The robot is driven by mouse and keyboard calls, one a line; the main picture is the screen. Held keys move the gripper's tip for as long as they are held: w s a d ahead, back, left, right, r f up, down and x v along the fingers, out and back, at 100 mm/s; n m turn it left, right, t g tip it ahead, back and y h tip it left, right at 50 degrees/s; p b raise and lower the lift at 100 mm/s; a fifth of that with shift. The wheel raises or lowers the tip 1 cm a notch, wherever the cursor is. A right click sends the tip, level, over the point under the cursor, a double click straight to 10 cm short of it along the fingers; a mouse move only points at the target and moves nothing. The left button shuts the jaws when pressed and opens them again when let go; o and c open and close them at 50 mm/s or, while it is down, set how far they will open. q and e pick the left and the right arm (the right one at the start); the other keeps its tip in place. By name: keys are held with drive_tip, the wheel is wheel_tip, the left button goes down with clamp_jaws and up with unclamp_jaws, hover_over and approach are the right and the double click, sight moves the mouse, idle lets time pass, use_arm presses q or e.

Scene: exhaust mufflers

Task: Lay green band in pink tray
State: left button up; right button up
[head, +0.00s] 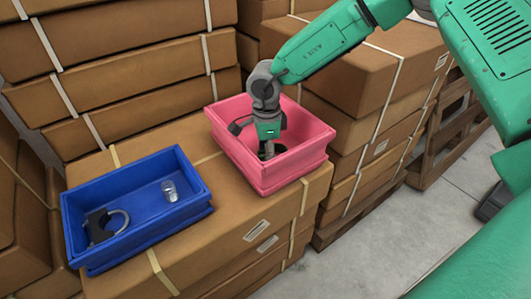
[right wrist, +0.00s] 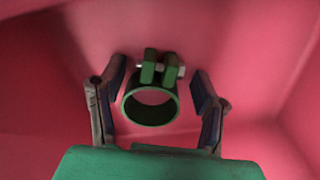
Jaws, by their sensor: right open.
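The pink tray (head: 289,177) stands on a cardboard box right of the blue tray. My right gripper (head: 266,152) reaches down into the pink tray. In the right wrist view its fingers (right wrist: 158,112) are open and spread to either side of the green band (right wrist: 150,112). The green band is a ring with a small bolted clamp on top, and it is over the pink floor of the tray. I cannot tell whether it touches the floor. In the head view the gripper mostly hides the band. My left gripper is not in view.
Stacked cardboard boxes (head: 130,60) rise behind the trays. More boxes (head: 355,75) and wooden pallets (head: 440,150) stand to the right. Grey floor shows at lower right.

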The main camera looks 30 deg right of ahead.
drive_tip(key=shift+r, duration=0.15)
wheel_tip(320, 180, up, 12)
drive_tip(key=p, duration=0.4)
drive_tip(key=shift+a, duration=0.2)
drive_tip(key=shift+r, duration=0.1)
